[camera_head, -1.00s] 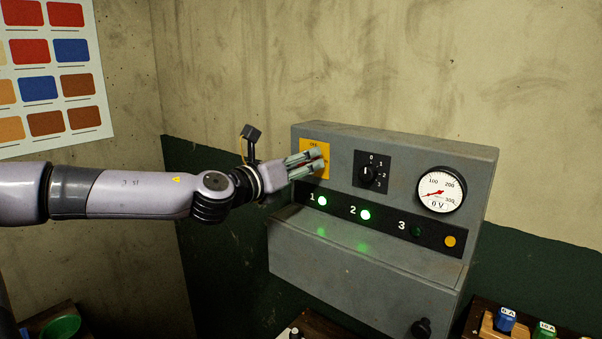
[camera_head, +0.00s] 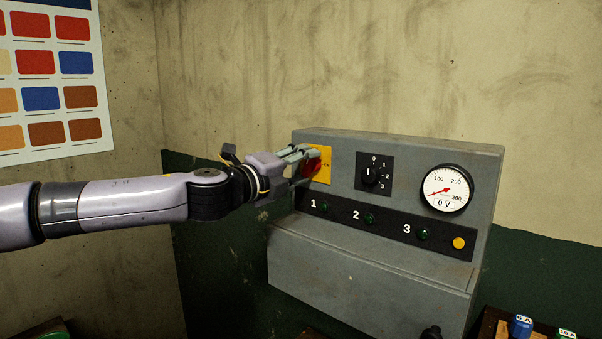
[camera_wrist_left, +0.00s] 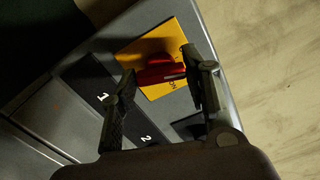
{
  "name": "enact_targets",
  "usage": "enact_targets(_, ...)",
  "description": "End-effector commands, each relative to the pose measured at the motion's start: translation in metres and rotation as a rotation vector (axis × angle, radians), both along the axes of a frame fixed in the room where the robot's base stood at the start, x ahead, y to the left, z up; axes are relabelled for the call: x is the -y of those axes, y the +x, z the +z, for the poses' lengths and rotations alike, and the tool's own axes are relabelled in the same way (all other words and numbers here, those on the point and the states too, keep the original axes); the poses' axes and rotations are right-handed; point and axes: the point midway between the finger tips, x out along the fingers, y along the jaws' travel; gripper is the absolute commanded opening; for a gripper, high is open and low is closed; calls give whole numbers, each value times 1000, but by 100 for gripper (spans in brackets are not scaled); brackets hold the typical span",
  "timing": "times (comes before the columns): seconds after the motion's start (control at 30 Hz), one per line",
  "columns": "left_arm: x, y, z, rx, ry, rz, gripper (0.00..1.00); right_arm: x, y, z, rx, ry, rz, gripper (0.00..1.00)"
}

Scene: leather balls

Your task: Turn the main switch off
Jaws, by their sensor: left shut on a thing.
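The main switch is a red rotary handle (camera_head: 313,169) on a yellow plate (camera_head: 326,168), at the upper left of the grey control box (camera_head: 375,258). My left gripper (camera_head: 308,162) is at the handle, with its fingers around it. In the left wrist view the red handle (camera_wrist_left: 160,70) lies between the two dark fingers, in front of the yellow plate (camera_wrist_left: 182,30). The gripper is shut on it. An "ON" label shows at the plate's right side in the head view; the gripper hides part of the plate. My right gripper is out of view.
The box also has a black selector knob (camera_head: 370,177), a round voltmeter (camera_head: 446,191) reading 0 V, dark lamps numbered 1 (camera_head: 324,208), 2 (camera_head: 369,218) and 3 (camera_head: 423,234), and a yellow button (camera_head: 459,243). Blue (camera_head: 521,325) and green fuses stand at the bottom right.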

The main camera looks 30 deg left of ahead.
Motion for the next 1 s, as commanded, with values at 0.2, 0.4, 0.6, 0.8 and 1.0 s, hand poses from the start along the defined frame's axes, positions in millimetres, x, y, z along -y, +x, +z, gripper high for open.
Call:
enact_targets(0.2,-1,0,-2,-12,-157,1,15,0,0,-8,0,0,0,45)
enact_targets(0.4,0,0,-2,-20,-252,1,15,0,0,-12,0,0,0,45)
enact_targets(0.6,0,0,-2,-25,-302,1,15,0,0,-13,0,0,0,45)
enact_targets(0.8,0,0,-2,-26,-317,1,15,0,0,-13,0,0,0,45)
enact_targets(1.0,-1,0,-2,-26,-318,1,15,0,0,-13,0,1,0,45)
